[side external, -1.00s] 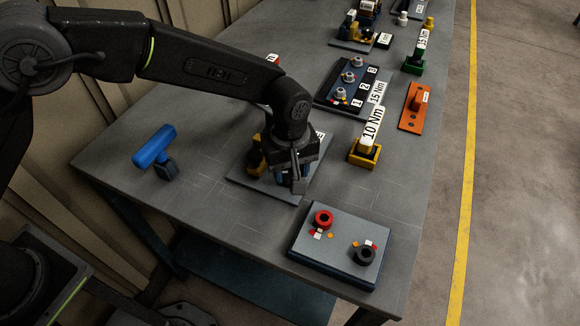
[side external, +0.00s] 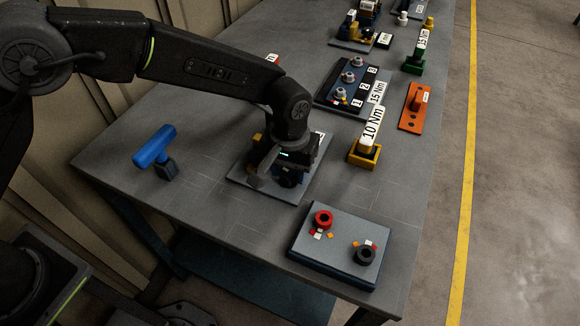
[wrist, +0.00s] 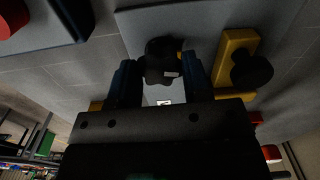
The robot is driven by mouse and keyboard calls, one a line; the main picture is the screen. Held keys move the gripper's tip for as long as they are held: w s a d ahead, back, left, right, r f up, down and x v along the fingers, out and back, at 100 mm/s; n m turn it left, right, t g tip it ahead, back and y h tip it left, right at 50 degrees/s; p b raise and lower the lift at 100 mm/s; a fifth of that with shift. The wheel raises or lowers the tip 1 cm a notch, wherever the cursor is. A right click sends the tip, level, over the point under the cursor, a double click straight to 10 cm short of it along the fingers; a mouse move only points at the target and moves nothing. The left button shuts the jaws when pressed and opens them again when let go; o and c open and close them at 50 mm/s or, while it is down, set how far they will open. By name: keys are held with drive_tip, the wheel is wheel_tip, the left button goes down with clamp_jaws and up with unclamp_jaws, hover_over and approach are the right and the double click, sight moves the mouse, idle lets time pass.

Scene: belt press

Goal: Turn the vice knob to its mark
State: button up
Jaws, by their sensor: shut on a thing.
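My gripper (wrist: 161,82) points down over the grey vice plate (side external: 310,183). In the wrist view its two blue fingers stand on either side of a dark knob (wrist: 160,52) and are shut on it. The knob is dark and lobed, with a small light patch on its lower right side. In the side view my gripper hides the knob and most of the vice. A yellow part (side external: 257,138) shows just behind my gripper. I cannot make out the mark or tell whether the knob lines up with it.
A grey panel (side external: 338,235) with a red and a black ring stands at the front right. A yellow holder (side external: 364,157) labelled 10 Nm stands to the right.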

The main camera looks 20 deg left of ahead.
drive_tip(key=m, duration=0.4)
drive_tip(key=shift+m, duration=0.3)
drive_tip(key=m, duration=0.3)
drive_tip(key=shift+m, duration=0.3)
drive_tip(key=m, duration=0.3)
drive_tip(key=shift+m, duration=2.1)
drive_tip(key=o, duration=0.9)
drive_tip(key=shift+r, duration=0.1)
